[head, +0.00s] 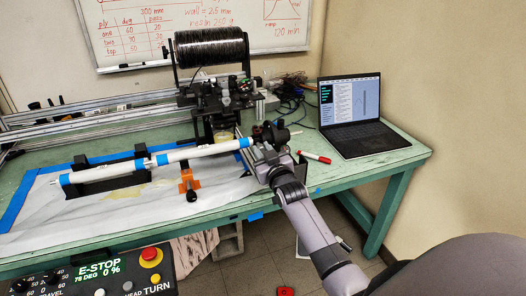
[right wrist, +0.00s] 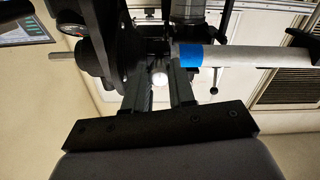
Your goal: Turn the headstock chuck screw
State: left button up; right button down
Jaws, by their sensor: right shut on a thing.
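My right gripper (head: 264,160) is at the right end of the long white tube (head: 205,151), at the headstock (head: 272,133). In the right wrist view its two dark fingers (right wrist: 158,84) are on either side of a bright silver round screw head (right wrist: 159,78), and it is shut on this chuck screw. The black round chuck body (right wrist: 105,45) is just left of the fingers. The tube with a blue tape band (right wrist: 188,56) runs off to the right. In the head view the screw is hidden behind my gripper. My left gripper is not in view.
A laptop (head: 359,112) and a red marker (head: 314,157) are on the green table (head: 350,169) to the right. A black spool (head: 211,47) stands above the winding carriage. An orange clamp (head: 188,180) is below the tube. A control panel with E-STOP (head: 150,254) is at lower left.

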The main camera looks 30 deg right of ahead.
dwell(0.3)
jog(key=c, duration=1.2)
grip_release()
jog(key=shift+s, duration=0.15)
jog(key=v, duration=0.7)
jog(key=shift+a, duration=0.1)
jog(key=s+a+f+n+g+y, duration=0.1)
jog(key=s+a+f+g+y, duration=0.1)
jog(key=s+a+f, duration=0.3)
jog(key=s+a+f+n+g+y, duration=0.1)
jog(key=s+a+f, duration=0.5)
jog(key=s, duration=0.6)
jog(key=s+a+f+n+g+y, duration=0.1)
jog(key=s+a+f+g+y, duration=0.2)
jog(key=s+a+f, duration=0.3)
jog(key=shift+s+a+f+g, duration=0.15)
jog(key=shift+s+f+g, duration=0.55)
jog(key=shift+s+f, duration=0.95)
